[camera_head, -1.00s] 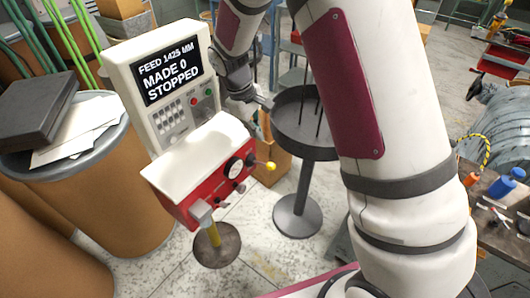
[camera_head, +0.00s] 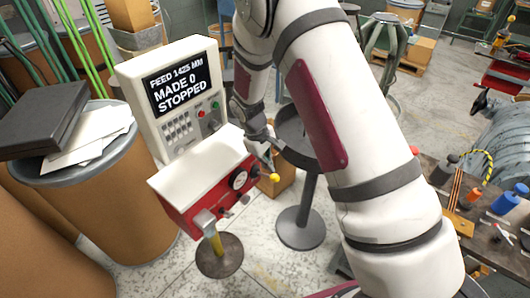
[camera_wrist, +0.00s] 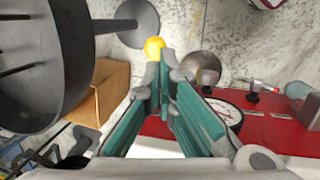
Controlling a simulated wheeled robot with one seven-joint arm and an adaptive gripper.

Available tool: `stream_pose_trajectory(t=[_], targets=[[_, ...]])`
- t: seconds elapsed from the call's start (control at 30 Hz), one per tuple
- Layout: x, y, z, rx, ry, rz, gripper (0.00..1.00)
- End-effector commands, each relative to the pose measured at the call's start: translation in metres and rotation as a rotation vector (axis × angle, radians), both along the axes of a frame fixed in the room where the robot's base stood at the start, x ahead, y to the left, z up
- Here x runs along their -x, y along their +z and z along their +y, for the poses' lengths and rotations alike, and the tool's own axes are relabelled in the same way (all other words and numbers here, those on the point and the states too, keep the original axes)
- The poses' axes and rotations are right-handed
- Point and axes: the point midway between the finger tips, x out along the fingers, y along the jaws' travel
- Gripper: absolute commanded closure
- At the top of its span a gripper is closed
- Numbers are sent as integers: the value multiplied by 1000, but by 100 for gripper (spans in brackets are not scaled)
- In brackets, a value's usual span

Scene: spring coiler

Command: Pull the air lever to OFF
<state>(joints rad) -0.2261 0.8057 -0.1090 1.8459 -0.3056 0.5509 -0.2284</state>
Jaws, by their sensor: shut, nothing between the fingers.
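The air lever shows as a yellow ball knob (camera_head: 275,178) at the right end of the red panel box (camera_head: 190,200), below the white console. In the wrist view the yellow knob (camera_wrist: 154,46) lies just beyond my fingertips and partly behind them. My gripper (camera_wrist: 163,66) is shut and empty, its teal-padded fingers meeting at the tips. I cannot tell whether the tips touch the knob. In the head view my gripper (camera_head: 268,154) is just above the knob, and its fingers are small there. A round gauge (camera_wrist: 226,112) sits on the red panel's face beside my fingers.
The console screen (camera_head: 178,84) reads "FEED 1425 MM, MADE 0, STOPPED". A dark round pan on a stand (camera_head: 298,228) is close to the right of the panel. A cardboard box (camera_wrist: 108,88) lies below. A large drum (camera_head: 110,200) stands left.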

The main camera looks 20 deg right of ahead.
Motion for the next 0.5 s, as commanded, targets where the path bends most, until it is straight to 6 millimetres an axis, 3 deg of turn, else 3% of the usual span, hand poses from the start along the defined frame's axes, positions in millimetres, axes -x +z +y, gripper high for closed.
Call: stream_pose_trajectory(t=[0.2, 0.5], targets=[[1, -32, -8, 1, -1, 1, 100], [0, -46, -12, 0, -1, -2, 100]])
